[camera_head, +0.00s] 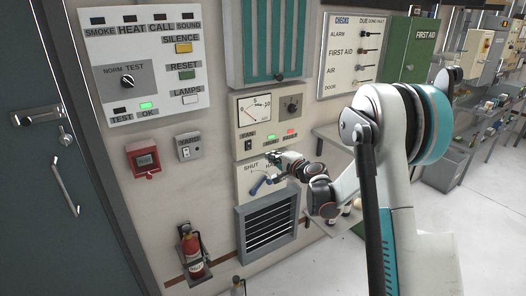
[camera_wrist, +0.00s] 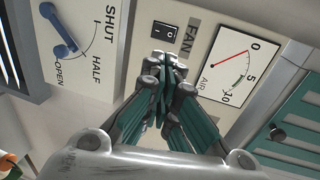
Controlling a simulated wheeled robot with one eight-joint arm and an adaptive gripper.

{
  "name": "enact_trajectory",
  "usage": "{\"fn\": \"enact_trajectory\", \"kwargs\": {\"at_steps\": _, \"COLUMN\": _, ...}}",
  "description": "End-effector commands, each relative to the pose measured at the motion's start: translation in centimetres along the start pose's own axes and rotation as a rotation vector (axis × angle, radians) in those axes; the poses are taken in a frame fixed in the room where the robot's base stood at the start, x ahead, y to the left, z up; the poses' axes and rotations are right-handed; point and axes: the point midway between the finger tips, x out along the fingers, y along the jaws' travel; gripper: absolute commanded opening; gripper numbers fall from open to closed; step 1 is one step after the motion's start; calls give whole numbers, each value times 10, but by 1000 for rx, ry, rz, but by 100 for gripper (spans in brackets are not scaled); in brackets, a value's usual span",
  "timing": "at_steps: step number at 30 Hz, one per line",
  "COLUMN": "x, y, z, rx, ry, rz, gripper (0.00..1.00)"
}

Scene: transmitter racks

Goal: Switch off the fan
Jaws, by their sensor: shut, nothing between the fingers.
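The fan switch is a small black rocker beside the word FAN, seen in the wrist view (camera_wrist: 165,34) and in the head view (camera_head: 248,145). It sits on the panel with the air gauge (camera_head: 254,110). My gripper (camera_wrist: 163,60) is shut and empty, with its fingertips close to the lower edge of the switch in the wrist view. Whether the tips touch the panel cannot be told. The rocker's position is too small to read surely.
A blue lever (camera_head: 260,185) marked SHUT, HALF and OPEN is just below my gripper, with a vent grille (camera_head: 268,228) under it. A rotary knob (camera_head: 291,106) is right of the gauge. A red call box (camera_head: 143,159) and a fire extinguisher (camera_head: 192,252) are to the left.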

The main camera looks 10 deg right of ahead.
Motion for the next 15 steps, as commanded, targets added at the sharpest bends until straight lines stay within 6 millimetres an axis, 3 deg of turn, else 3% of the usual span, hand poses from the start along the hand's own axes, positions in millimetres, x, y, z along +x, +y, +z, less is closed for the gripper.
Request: {"fn": "enact_trajectory", "kwargs": {"at_steps": 15, "x": 94, "y": 2, "z": 1, "rx": -2, "ry": -1, "rz": 0, "gripper": 0}}
